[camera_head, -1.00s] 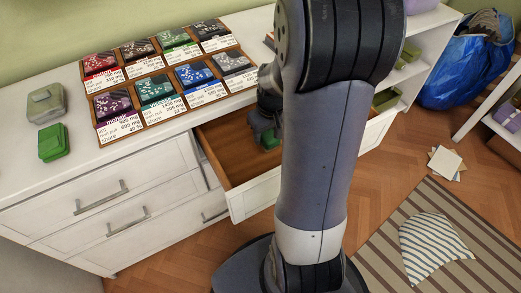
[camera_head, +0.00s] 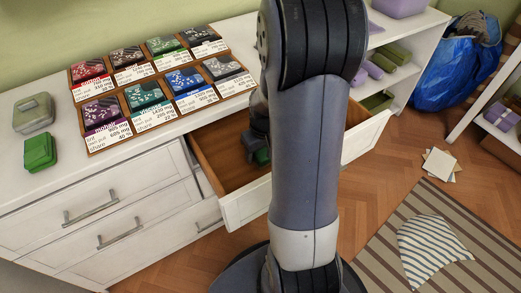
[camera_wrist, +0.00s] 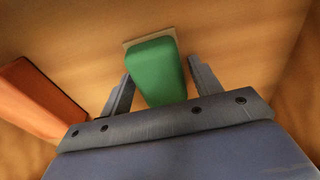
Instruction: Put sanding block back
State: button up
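A green block (camera_wrist: 158,72) with a pale tan edge, which looks like the sanding block, is between my gripper's fingers in the wrist view. My gripper (camera_wrist: 161,68) is open around it; a gap shows by the right finger, and the left fingertip is very close to the block. In the head view my gripper (camera_head: 257,138) is down inside the open drawer (camera_head: 213,165), and the green block (camera_head: 262,157) shows just below it, partly hidden. My arm hides much of the drawer.
An orange-brown block (camera_wrist: 38,98) lies left of my gripper in the drawer. On the white counter are a wooden tray (camera_head: 137,131) of coloured, labelled packs, a grey-green box (camera_head: 33,113) and a green box (camera_head: 39,152). A shelf with purple and green items stands right.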

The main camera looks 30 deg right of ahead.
aim_at(263, 153)
jog(key=shift+o, duration=1)
notch_tip(263, 153, up, 12)
jog(key=s+p, duration=0.1)
jog(key=p, duration=0.2)
jog(key=shift+s+r, duration=0.15)
jog(key=shift+s, duration=0.1)
jog(key=shift+o, duration=0.3)
